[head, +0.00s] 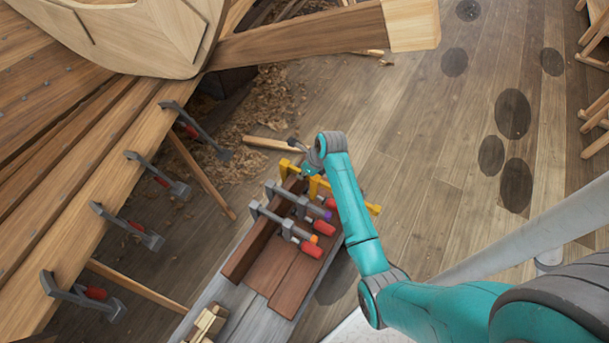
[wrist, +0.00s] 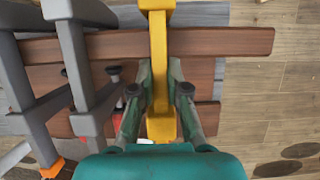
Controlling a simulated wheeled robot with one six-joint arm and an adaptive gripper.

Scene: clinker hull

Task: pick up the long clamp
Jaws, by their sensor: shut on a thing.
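A yellow clamp (wrist: 158,60) sits over the edge of a brown board in the wrist view, its bar running between my gripper's fingers. It also shows in the head view (head: 317,186), partly hidden by my arm. My gripper (wrist: 160,100) is shut on this yellow bar, one finger on each side. In the head view my gripper (head: 309,170) is at the far end of the clamp row. Two grey clamps with red handles, one orange-tipped (head: 283,223) and one purple-tipped (head: 299,200), sit beside it on the same board. I cannot tell the clamps' full lengths.
The upright brown board (head: 246,248) stands on a grey bench (head: 232,296) with flat brown boards beside it. Wood blocks (head: 207,324) lie at the near end. Several grey clamps hang on the hull planks at left.

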